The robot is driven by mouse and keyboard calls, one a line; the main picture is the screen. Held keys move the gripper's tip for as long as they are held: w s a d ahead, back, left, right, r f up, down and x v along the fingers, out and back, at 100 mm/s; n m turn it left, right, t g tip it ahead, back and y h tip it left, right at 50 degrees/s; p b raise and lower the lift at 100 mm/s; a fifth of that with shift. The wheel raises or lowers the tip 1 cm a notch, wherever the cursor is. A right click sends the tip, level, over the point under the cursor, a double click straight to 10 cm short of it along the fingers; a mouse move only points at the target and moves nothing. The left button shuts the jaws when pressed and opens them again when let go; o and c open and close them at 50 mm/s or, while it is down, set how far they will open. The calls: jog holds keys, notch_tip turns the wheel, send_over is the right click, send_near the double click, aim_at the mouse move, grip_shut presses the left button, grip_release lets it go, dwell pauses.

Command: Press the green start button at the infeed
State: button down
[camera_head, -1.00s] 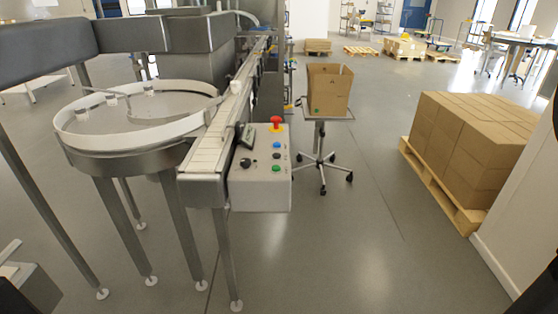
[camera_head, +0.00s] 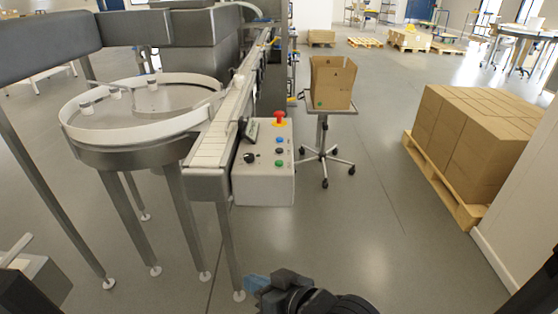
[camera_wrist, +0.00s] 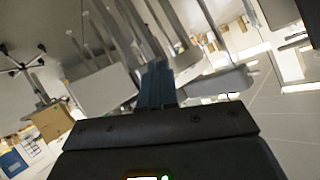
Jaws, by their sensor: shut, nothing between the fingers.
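The green button (camera_head: 278,163) is a small round cap, lowest in the right-hand column on the front of the light grey control box (camera_head: 263,188). A blue button (camera_head: 280,140) and a red mushroom stop (camera_head: 279,118) on yellow sit above it. A black knob (camera_head: 249,158) is to its left. My gripper (camera_head: 254,284), with blue fingers, is low in the head view, below the control box and apart from it. Its fingers (camera_wrist: 157,85) are together and empty in the wrist view. I cannot make out the green button in the wrist view.
The conveyor (camera_head: 222,130) runs back from beside the control box. A round turntable (camera_head: 130,110) with several white containers stands left. An open carton (camera_head: 331,85) sits on a wheeled stand behind the box. Stacked cartons (camera_head: 480,130) stand right. The floor between is clear.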

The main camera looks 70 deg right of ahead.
jog(key=w+d+r+m+g, duration=0.1)
jog(key=w+d+r+m, duration=0.15)
jog(key=w+d, duration=0.65)
notch_tip(320, 180, up, 14)
jog(key=m+g+h+p, duration=0.1)
jog(key=m+g+p, duration=0.15)
jog(key=m, duration=0.25)
send_over(281, 163)
jog(key=shift+s+g, duration=0.1)
jog(key=shift+g, duration=0.25)
jog(key=shift+f, duration=0.15)
notch_tip(281, 163, down, 6)
jog(key=b, duration=0.7)
jog(key=shift+f+b, duration=0.1)
jog(key=shift+b, duration=0.3)
jog(key=shift+f+b, duration=0.3)
jog(key=shift+f, duration=0.9)
jog(key=shift+f, duration=0.1)
